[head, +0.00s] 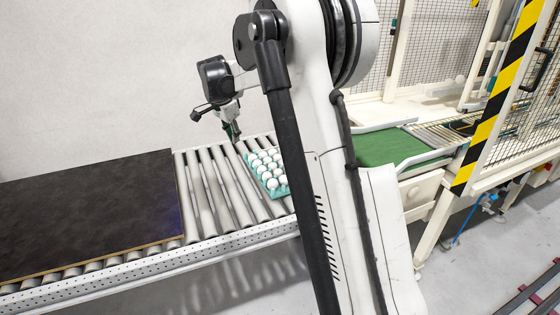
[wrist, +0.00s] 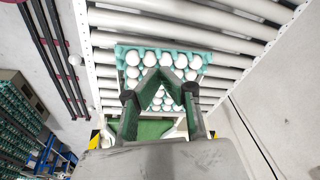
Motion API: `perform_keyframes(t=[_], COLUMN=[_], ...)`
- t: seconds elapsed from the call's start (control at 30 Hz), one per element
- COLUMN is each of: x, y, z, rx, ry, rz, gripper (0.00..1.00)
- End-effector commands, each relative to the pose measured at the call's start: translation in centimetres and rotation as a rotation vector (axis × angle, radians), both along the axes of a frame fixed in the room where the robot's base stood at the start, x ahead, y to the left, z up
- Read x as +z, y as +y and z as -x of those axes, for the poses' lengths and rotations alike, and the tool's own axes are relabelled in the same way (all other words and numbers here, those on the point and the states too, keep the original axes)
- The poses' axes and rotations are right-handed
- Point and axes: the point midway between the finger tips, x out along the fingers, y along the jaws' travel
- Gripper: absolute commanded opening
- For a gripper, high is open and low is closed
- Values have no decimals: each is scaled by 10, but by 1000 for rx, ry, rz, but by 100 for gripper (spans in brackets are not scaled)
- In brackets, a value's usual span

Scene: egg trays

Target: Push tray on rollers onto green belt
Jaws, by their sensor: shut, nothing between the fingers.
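A teal tray (head: 279,193) full of white eggs sits on the grey rollers (head: 215,190); my arm hides its right part in the head view. My gripper (head: 234,135) is at the tray's left end, on the side away from the green belt (head: 390,147). In the wrist view the tray (wrist: 120,52) lies beyond my gripper (wrist: 157,76), whose fingertips meet with nothing between them and cover some eggs. I cannot tell if the fingers touch the tray. Part of the green belt (wrist: 150,130) shows between the fingers in the wrist view.
A dark flat board (head: 85,215) covers the left of the roller line. A perforated side rail (head: 230,243) runs along its front. A yellow-black striped post (head: 495,95) and mesh fencing stand right of the belt. Stacked egg trays (wrist: 15,115) show at left in the wrist view.

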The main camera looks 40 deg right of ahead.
Motion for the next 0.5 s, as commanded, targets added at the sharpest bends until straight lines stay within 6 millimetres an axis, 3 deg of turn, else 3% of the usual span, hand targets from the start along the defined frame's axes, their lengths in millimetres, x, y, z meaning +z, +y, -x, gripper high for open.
perform_keyframes(t=[0.2,0.5], x=[-41,-81], y=[-34,-58], z=[-41,-63], rx=[-207,-376], ry=[33,57], rz=[5,17], gripper=[0,0])
